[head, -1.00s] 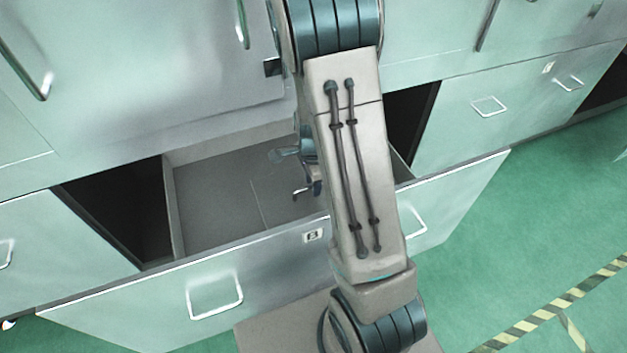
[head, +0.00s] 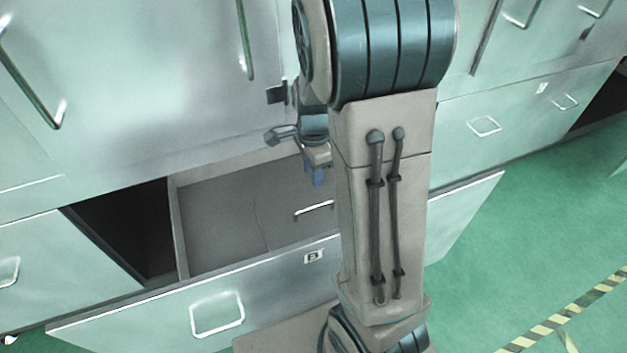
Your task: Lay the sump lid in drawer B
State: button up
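Drawer B (head: 187,318) is pulled open, with its label on the front panel. A flat grey plate with a pale bar handle, which looks like the sump lid (head: 283,222), lies inside it. One edge shows as a thin line on the drawer floor; its right part is hidden behind my arm. I cannot tell if it lies fully flat. My gripper (head: 318,177) is above the drawer, apart from the handle and a little behind it in the picture. Its blue fingertips point down with nothing visible in them; their gap is too small to judge.
Closed cabinet doors with long handles (head: 245,42) rise behind the drawer. A dark gap (head: 125,225) lies left of the drawer. Closed drawers (head: 485,125) stand at right. The green floor (head: 540,200) at right is clear, with a striped line.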

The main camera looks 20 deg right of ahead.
jog(key=s+a+r+n+t, duration=0.1)
jog(key=s+a+r+n, duration=0.1)
jog(key=s+r+n, duration=0.3)
jog(key=s+a+r+n+t, duration=0.1)
jog(key=s+a+r+n, duration=0.2)
jog(key=s+n, duration=0.6)
notch_tip(320, 180, up, 3)
jog(key=n, duration=0.3)
jog(key=shift+a, duration=0.25)
jog(key=shift+d+f, duration=0.1)
